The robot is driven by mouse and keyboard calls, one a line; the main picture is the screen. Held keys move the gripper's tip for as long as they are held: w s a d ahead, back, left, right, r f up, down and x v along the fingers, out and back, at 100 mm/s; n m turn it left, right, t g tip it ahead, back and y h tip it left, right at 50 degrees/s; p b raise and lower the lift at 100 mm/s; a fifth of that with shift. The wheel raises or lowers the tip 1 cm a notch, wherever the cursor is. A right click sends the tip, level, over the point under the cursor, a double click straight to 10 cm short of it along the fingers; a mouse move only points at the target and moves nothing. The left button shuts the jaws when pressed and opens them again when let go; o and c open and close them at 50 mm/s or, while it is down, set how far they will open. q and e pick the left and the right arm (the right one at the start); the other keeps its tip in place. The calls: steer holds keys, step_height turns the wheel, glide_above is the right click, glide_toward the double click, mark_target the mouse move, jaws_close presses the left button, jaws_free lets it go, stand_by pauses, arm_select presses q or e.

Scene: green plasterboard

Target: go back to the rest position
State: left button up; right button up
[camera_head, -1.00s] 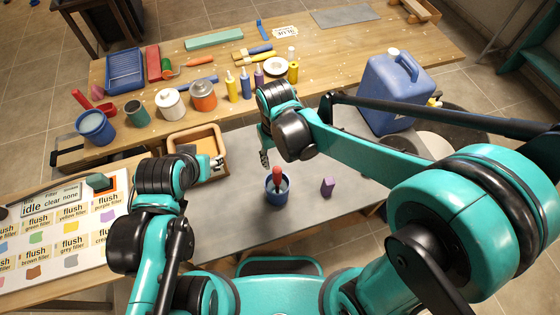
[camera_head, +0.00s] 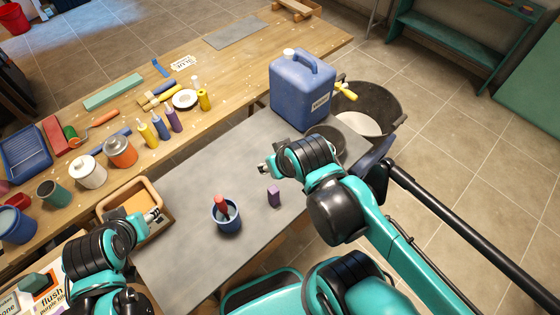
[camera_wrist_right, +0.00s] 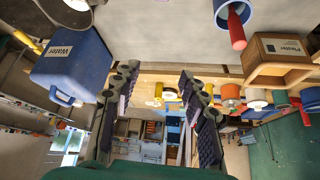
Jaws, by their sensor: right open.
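My left gripper (camera_head: 154,215) is beside the wooden box (camera_head: 163,190) at the left edge of the worktop. It is too small to tell whether it is open or shut. A blue cup (camera_head: 228,222) with a red-handled tool (camera_head: 221,204) stands in the middle, apart from both grippers.
A blue water canister (camera_head: 302,92) stands at the worktop's far right, near a dark bucket (camera_head: 375,105). The wooden bench (camera_head: 215,82) behind holds bottles, cans, rollers and a blue tray (camera_head: 25,150). The worktop between the cup and canister is mostly clear.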

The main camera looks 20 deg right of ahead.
steer(key=shift+s+d+t, duration=0.3)
steer(key=shift+d, duration=0.25)
step_height(320, 180, down, 13)
steer(key=b, duration=1.3)
